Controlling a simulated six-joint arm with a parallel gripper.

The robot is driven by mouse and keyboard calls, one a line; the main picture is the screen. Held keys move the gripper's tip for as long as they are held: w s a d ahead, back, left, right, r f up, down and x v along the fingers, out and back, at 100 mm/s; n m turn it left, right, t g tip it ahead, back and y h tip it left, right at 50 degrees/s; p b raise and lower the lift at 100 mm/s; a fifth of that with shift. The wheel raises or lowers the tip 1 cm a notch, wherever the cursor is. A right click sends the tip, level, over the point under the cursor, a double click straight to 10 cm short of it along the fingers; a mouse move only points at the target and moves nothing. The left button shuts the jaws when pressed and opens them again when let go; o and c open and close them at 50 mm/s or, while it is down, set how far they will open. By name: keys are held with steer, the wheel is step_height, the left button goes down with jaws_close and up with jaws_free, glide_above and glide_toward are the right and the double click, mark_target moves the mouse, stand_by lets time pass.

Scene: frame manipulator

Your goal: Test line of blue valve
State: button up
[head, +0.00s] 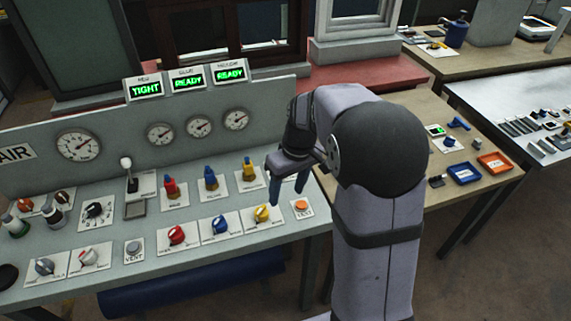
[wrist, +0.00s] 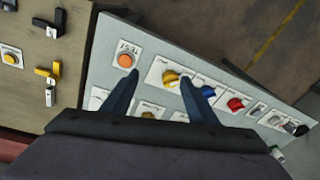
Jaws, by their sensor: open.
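A blue knob (head: 220,225) sits on a white plate in the front row of the panel, between a red knob (head: 177,235) and a yellow knob (head: 262,213); it also shows in the wrist view (wrist: 207,88). Behind it stands a blue upright fitting (head: 210,180). The orange test button (head: 301,206) is at the panel's right end and shows in the wrist view (wrist: 125,60). The middle display (head: 187,79) reads READY. My gripper (head: 288,187) is open and empty above the panel's right end, near the yellow knob and the button.
The left display (head: 145,88) reads TIGHT and the right one (head: 229,71) READY. Red and yellow upright fittings (head: 248,170) flank the blue one. Several gauges (head: 79,145) line the back board. A side table (head: 490,184) with blue and orange trays stands to the right.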

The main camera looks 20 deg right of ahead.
steer(key=w+d+f+n+b, duration=0.1)
steer(key=w+d+n, duration=0.1)
steer(key=w, duration=0.4)
steer(key=w+d+f+n+t+y+b, duration=0.1)
steer(key=w+d+f, duration=0.1)
steer(key=w, duration=0.4)
steer(key=w+d+f+n+t+y+b, duration=0.1)
steer(key=w+d+n+b, duration=0.1)
steer(key=w+d, duration=0.2)
steer(key=w, duration=0.2)
steer(key=shift+w+d+f+n, duration=0.25)
steer(key=shift+w+d+n, duration=0.05)
steer(key=shift+w, duration=0.05)
steer(key=shift+f, duration=0.1)
steer(key=shift+p+x, duration=1.5)
steer(key=shift+x, duration=2.05)
steer(key=shift+w, duration=0.1)
steer(key=c, duration=1.1)
steer(key=shift+o, duration=0.2)
